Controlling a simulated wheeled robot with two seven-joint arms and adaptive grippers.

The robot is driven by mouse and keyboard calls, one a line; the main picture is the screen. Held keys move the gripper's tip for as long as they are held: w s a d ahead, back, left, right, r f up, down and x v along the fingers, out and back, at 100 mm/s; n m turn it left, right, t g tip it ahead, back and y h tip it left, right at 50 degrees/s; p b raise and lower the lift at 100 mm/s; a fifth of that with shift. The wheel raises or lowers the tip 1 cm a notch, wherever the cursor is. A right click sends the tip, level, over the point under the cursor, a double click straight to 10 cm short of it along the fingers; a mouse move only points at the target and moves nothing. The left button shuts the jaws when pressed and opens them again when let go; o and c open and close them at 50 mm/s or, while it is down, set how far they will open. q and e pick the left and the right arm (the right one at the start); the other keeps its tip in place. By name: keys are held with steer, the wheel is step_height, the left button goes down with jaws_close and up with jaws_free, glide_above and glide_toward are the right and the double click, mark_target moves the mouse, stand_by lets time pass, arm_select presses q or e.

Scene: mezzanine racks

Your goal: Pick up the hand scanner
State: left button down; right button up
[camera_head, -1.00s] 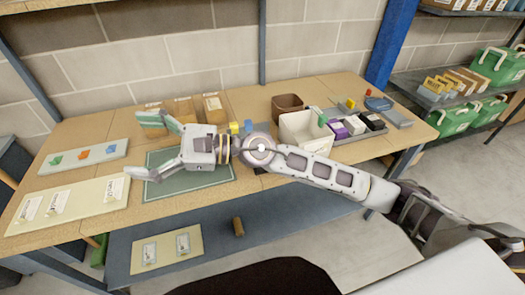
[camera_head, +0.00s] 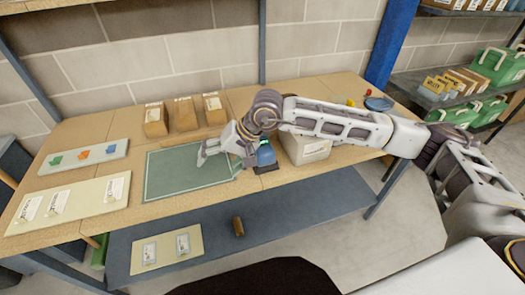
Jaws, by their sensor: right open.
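A blue rounded object on a dark base (camera_head: 265,154), which looks like the hand scanner, stands on the wooden workbench (camera_head: 120,163) just right of the green mat. My right gripper (camera_head: 222,156) is open and empty. It points down and left over the right part of the mat, with its fingers beside the blue object on its left. Whether they touch it I cannot tell. My right wrist and arm cover the area above and behind the object. My left gripper is not in view.
The green mat (camera_head: 170,178) is bare on its left side. Several cardboard boxes (camera_head: 184,114) stand behind it. A white bin (camera_head: 306,150) is partly hidden under my right arm. Boards with coloured pieces (camera_head: 82,155) and labels (camera_head: 65,203) lie at the left.

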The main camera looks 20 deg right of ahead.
steer(key=w+d+n+t+h, duration=0.1)
steer(key=w+d+h, duration=0.35)
steer(key=d, duration=0.45)
steer(key=n+t+h, duration=0.1)
steer(key=h, duration=0.1)
glide_toward(264, 145)
steer(key=shift+f, duration=0.1)
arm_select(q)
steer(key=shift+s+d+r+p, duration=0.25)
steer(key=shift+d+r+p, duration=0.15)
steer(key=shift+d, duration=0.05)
arm_select(e)
steer(key=shift+x, duration=4.3)
